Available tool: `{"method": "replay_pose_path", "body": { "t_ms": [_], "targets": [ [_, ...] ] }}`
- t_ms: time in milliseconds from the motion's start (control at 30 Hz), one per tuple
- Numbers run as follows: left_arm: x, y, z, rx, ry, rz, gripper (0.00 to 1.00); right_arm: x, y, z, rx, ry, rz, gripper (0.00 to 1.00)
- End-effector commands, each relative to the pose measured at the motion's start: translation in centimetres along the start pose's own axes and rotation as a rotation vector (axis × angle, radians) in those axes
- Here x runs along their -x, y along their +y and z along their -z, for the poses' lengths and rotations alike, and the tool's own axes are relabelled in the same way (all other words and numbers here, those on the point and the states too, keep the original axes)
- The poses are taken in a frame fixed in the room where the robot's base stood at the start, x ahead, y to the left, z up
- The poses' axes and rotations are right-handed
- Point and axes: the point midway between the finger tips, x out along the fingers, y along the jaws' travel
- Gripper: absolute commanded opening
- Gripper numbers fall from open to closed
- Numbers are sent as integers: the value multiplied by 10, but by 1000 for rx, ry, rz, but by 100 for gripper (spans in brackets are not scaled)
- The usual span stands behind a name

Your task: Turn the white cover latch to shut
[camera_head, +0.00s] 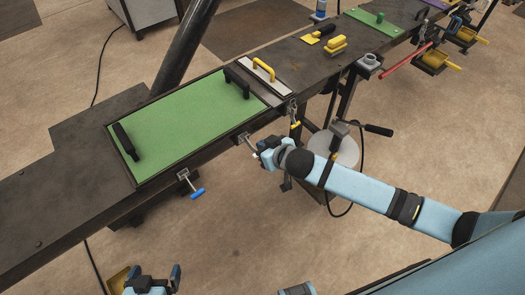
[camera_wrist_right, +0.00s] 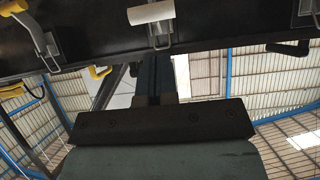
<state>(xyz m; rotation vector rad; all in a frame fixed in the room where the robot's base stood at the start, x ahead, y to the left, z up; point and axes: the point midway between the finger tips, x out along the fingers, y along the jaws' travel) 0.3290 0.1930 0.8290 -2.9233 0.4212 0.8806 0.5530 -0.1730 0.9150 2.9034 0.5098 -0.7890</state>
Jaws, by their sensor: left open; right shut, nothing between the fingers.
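The green cover (camera_head: 190,125) lies flat in a dark frame on the workbench, with a black handle near each end. The white cover latch (camera_head: 254,155) is on the bench's front edge, small and close to my right gripper (camera_head: 263,156). In the right wrist view the white latch handle (camera_wrist_right: 152,13) lies roughly level, with a metal bracket below it. My right gripper is shut and empty, just in front of the edge; contact with the latch cannot be told. My left gripper (camera_head: 153,278) is open and empty, low at the left, well away from the bench.
A blue-handled latch (camera_head: 196,192) and a yellow-handled latch (camera_head: 295,124) flank the white one along the edge. A grey plate with a yellow handle (camera_head: 263,69), yellow tools (camera_head: 336,45) and a red bar (camera_head: 405,61) are farther right. Floor before the bench is mostly clear.

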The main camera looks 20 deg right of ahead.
Motion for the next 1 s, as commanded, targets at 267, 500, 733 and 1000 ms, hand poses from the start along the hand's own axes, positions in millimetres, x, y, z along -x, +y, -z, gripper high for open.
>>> {"method": "replay_pose_path", "body": {
  "t_ms": [267, 500, 733, 1000],
  "targets": [
    [0, -1, 1, -1, 0, 1, 100, -19, 0, -22, 1, -3, 0, 0],
    [0, -1, 0, -2, 0, 1, 100, -20, 0, -23, 1, -3, 1, 0],
    [-2, -1, -2, -2, 0, 1, 100, -21, -1, -25, 0, 3, 1, 0],
    [-10, -2, -16, -2, -2, 1, 100, -24, 0, -30, 0, 54, 1, 0]
  ]
}}
